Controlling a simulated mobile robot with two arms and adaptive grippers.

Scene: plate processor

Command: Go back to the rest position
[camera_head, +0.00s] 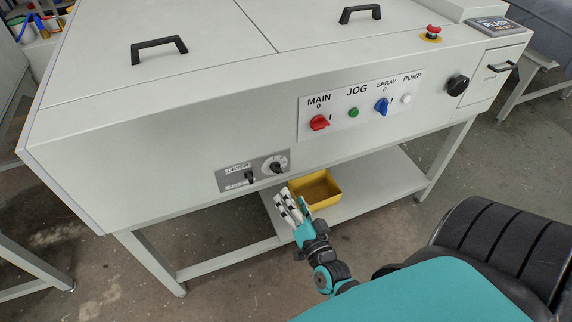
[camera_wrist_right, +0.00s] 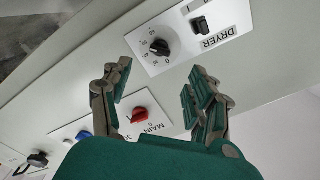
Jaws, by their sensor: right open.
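My right gripper (camera_head: 291,207) is in front of the lower front edge of the plate processor (camera_head: 160,140), just below the dryer panel (camera_head: 231,180). It is open and empty. In the right wrist view the two fingers of my right gripper (camera_wrist_right: 158,98) stand apart, with the dryer panel (camera_wrist_right: 205,32) and its black knob (camera_wrist_right: 160,47) beyond them. The red main switch (camera_wrist_right: 139,114) shows between the fingers there, farther off. The fingers appear apart from the panel. My left gripper is not in view.
A yellow bin (camera_head: 328,197) stands on the lower shelf (camera_head: 385,185) behind my right gripper. The control panel (camera_head: 345,120) with red, green and blue controls is up to the right. Black lid handles (camera_head: 159,49) stick up on top. Floor is clear at lower left.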

